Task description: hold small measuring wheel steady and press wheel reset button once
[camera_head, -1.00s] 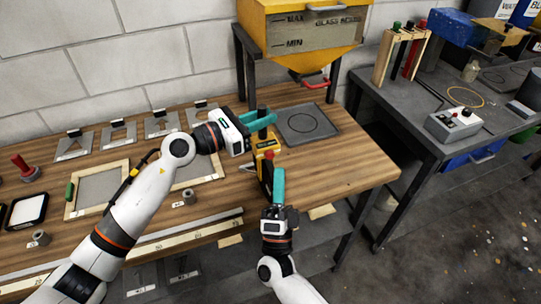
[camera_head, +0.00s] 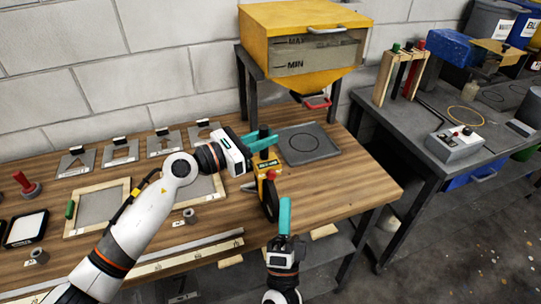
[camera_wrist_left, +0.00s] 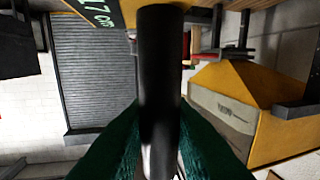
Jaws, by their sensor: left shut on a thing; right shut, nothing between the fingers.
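The small measuring wheel (camera_head: 268,165) stands upright on the wooden bench, with a yellow body, a black wheel below and a black handle on top. Its red button (camera_head: 271,174) faces the front. My left gripper (camera_head: 262,141) is shut around the black handle. In the left wrist view the handle (camera_wrist_left: 160,80) stands between the green fingers, and part of the green-lettered display (camera_wrist_left: 102,12) shows at the top, cut off. My right gripper (camera_head: 285,203) is shut and empty, in front of and below the wheel, apart from the button.
A grey tray with a circle (camera_head: 309,144) lies behind the wheel, under the yellow hopper (camera_head: 305,45). Stencil plates and framed screens (camera_head: 97,206) lie to the left. The bench (camera_head: 345,190) is clear right of the wheel. A grey table (camera_head: 400,125) stands further right.

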